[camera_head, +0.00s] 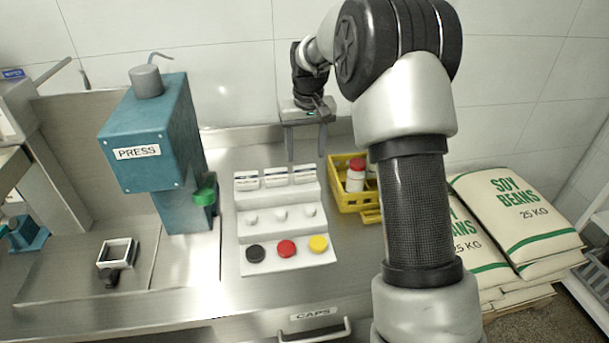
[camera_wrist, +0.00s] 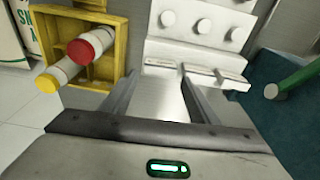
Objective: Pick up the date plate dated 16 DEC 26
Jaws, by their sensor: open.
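Three white date plates with dark print stand in a row along the back of a white stepped rack (camera_head: 286,231): a left plate (camera_head: 246,181), a middle plate (camera_head: 276,178) and a right plate (camera_head: 305,174). Their print is too small to read, so I cannot tell which is dated 16 DEC 26. My gripper (camera_head: 306,158) is open and empty, fingers down, at the back of the rack by the right plate. In the wrist view my fingertips (camera_wrist: 161,75) lie close to the rack's plate edge (camera_wrist: 196,71); contact is unclear.
A yellow crate (camera_head: 343,198) with red- and yellow-capped bottles stands right of the rack. A teal press (camera_head: 160,150) with a green part stands left. Black, red (camera_head: 287,248) and yellow caps and white knobs occupy the rack's lower steps. Soy bean sacks (camera_head: 520,215) lie right.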

